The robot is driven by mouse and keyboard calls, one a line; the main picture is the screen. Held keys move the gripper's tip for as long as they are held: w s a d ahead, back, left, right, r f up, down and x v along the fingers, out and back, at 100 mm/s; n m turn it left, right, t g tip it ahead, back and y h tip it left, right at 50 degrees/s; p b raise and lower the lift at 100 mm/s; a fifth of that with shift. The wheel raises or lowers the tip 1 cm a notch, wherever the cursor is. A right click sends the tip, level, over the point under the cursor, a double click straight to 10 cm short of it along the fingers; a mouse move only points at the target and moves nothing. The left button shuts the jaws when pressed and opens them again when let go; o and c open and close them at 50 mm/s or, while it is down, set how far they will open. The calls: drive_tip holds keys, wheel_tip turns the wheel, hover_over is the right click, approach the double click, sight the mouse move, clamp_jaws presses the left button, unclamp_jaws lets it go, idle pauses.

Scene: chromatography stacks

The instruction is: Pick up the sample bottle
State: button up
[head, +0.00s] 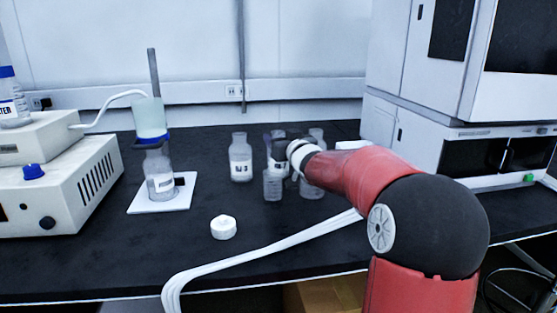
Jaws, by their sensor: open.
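Several clear bottles stand close together mid-bench. One bottle with a white label (241,160) stands at the left of the group, clear of my arm. A second bottle (272,187) stands in front, just below my gripper in the picture. Others, such as the right-hand bottle (312,184), are partly covered by my wrist. I cannot tell which one is the sample bottle. My gripper (277,150) is open, reaching from the right among these bottles. Its fingers are small and partly hidden, and I cannot tell whether a bottle is between them.
A filter bottle (159,172) stands on a white plate (145,206) at left, with a tube to a white instrument (62,195). A white round piece (224,228) lies in front. Chromatography stacks (420,140) stand at right. The front-left bench (110,260) is clear.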

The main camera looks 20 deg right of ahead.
drive_tip(key=shift+w, duration=0.15)
clamp_jaws()
drive_tip(key=shift+r, duration=0.1)
idle(0.4)
